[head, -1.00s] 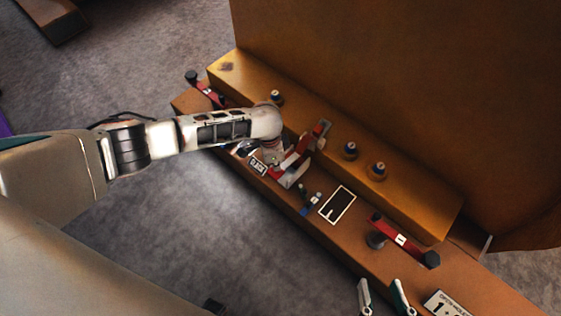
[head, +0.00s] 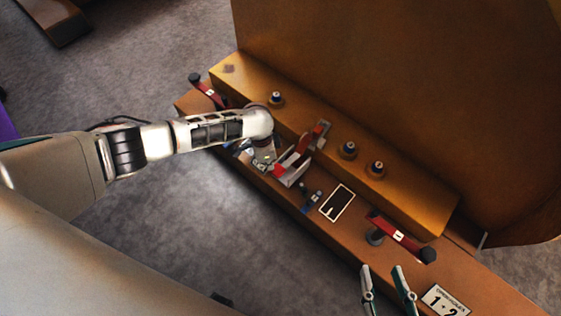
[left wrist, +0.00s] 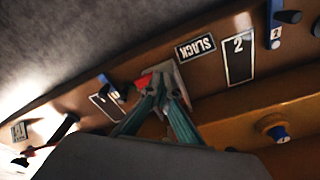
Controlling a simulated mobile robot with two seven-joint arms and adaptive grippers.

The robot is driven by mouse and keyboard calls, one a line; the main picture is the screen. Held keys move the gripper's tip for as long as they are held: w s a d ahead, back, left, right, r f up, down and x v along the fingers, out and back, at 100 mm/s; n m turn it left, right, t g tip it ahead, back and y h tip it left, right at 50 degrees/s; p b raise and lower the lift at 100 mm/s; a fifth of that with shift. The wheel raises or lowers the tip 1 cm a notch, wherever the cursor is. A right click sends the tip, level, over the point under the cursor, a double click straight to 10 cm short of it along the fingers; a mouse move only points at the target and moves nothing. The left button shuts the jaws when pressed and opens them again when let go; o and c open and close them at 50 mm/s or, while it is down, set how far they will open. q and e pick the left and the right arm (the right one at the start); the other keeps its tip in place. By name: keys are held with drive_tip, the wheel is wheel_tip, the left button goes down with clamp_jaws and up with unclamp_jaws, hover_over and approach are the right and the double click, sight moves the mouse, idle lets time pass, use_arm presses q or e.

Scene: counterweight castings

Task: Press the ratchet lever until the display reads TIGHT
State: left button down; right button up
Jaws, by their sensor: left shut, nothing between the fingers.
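The ratchet (head: 290,170), with red and pale grey parts, stands on the brown bench ledge in the head view. Its red end and grey plate (left wrist: 180,78) also show in the left wrist view. My left gripper (head: 266,160) is shut and empty, just left of the ratchet in the head view. In the left wrist view its fingertips (left wrist: 163,86) overlap the ratchet's plate; I cannot tell whether they touch. The display (left wrist: 196,46) reads SLACK, upside down in the left wrist view. In the head view my left gripper mostly hides it. My right gripper (head: 386,285) is open and empty at the bottom.
Red handles lie at the left end (head: 207,91) and right (head: 402,238) of the ledge. Blue-topped knobs (head: 348,150) stand on the yellow beam (head: 420,205). A black panel (head: 337,203), a small blue clamp (head: 311,200) and a number sign (head: 445,300) are nearby.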

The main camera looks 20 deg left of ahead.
use_arm(q)
wheel_tip(320, 180, up, 12)
drive_tip(key=a, duration=0.1)
drive_tip(key=shift+s, duration=0.3)
idle(1.0)
